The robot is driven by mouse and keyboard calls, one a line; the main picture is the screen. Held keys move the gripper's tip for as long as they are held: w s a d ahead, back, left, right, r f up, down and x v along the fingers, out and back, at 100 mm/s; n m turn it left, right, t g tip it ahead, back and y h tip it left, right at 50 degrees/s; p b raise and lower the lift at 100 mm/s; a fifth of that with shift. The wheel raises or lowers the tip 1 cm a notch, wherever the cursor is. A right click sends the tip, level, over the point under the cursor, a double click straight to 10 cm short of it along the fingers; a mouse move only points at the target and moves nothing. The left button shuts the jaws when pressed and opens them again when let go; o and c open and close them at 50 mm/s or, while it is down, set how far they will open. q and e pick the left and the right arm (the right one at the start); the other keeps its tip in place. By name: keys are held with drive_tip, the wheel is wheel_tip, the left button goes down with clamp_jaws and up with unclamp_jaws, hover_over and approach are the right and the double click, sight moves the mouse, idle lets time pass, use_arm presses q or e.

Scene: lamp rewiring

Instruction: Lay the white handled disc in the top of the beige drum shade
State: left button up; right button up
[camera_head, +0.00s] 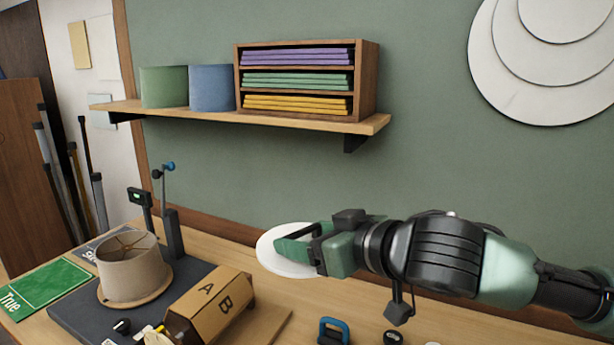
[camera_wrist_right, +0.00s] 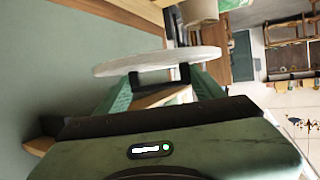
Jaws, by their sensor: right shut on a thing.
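The white handled disc (camera_head: 272,254) is held by my right gripper (camera_head: 298,247) in the air above the table, to the right of the shade. In the right wrist view the disc (camera_wrist_right: 150,62) lies across the fingertips, and my right gripper (camera_wrist_right: 160,80) is shut on its dark handle. The beige drum shade (camera_head: 134,270) stands upright on a round wooden base on the dark mat, its open top showing spider wires. In the right wrist view the shade (camera_wrist_right: 199,10) shows partly at the top edge. My left gripper is in neither view.
A cardboard box marked A and B (camera_head: 209,305) stands in front of the shade. A dark post with a blue knob (camera_head: 172,230) rises behind it. A green True card (camera_head: 42,288) lies at left. A blue-handled item (camera_head: 333,330) sits at the front. A wall shelf (camera_head: 300,122) hangs above.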

drive_tip(key=s+d+f+m+t+h, duration=0.1)
drive_tip(key=d+f+m+h, duration=0.3)
drive_tip(key=d, duration=0.5)
drive_tip(key=s+d+f+m+t+h, duration=0.2)
drive_tip(key=s+d+f+m+h, duration=0.1)
drive_tip(key=d, duration=0.6)
wheel_tip(320, 180, down, 2)
drive_tip(key=shift+d+f+m+h, duration=0.1)
drive_tip(key=shift+d+m+h, duration=0.3)
drive_tip(key=shift+h, duration=0.6)
